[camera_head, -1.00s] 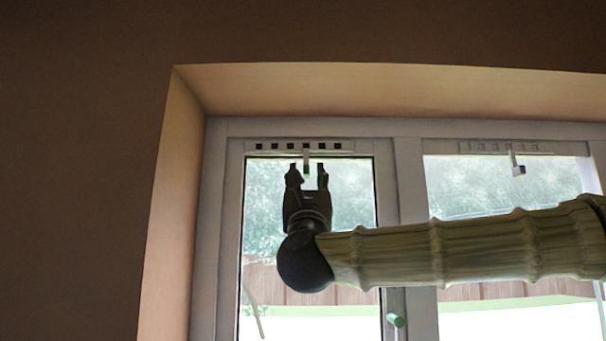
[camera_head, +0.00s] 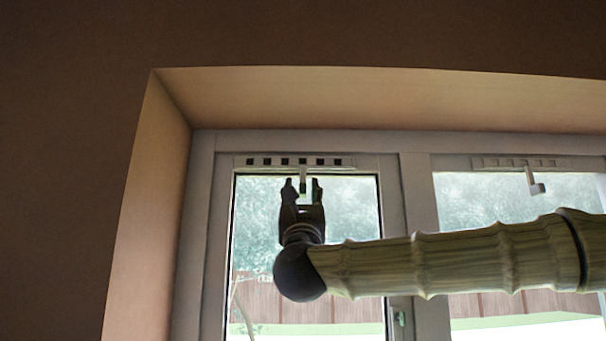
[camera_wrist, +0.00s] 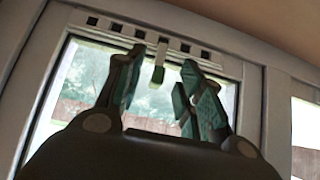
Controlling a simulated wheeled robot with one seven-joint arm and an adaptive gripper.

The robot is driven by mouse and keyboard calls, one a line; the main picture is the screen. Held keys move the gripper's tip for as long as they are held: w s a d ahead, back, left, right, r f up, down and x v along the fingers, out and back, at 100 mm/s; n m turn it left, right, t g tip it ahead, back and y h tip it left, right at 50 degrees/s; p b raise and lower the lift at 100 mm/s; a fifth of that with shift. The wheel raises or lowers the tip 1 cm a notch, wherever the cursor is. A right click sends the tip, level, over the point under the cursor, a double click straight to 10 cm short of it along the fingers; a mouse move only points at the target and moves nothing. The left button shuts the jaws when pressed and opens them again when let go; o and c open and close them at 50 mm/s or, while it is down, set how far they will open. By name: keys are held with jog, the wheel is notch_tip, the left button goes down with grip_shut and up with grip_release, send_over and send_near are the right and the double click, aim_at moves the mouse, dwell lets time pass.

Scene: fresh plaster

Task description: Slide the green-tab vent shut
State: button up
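The vent (camera_head: 262,161) is a pale strip at the top of the left window, with a row of several dark slots showing open. Its tab (camera_head: 303,174) hangs below the strip near the middle; in the wrist view the tab (camera_wrist: 158,74) looks grey-green. My gripper (camera_head: 303,184) is open, pointing up, with one finger on each side of the tab in the picture. In the wrist view the gripper (camera_wrist: 161,65) also shows its two fingers apart, with gaps on both sides of the tab. I cannot tell whether the tab lies fully between the fingers in depth.
A second vent (camera_head: 515,163) with pale slots and its own light tab (camera_head: 536,186) sits above the right window. A window handle (camera_head: 398,318) is low on the central frame. The plastered recess (camera_head: 146,230) borders the window at left and above.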

aim_at(303, 184)
jog(key=w, duration=0.2)
jog(key=w+r+p, duration=0.1)
jog(key=w, duration=0.1)
jog(key=shift+w, duration=0.2)
jog(key=shift+d+r+p, duration=0.25)
jog(key=shift+r+p, duration=0.75)
jog(key=shift+r, duration=0.25)
jog(key=shift+w+a+r, duration=0.1)
jog(key=shift+w+r, duration=0.05)
jog(key=shift+w+f, duration=0.2)
jog(key=shift+w, duration=0.7)
jog(key=shift+s+r, duration=0.15)
jog(key=shift+s, duration=0.35)
jog(key=c, duration=0.3)
grip_shut()
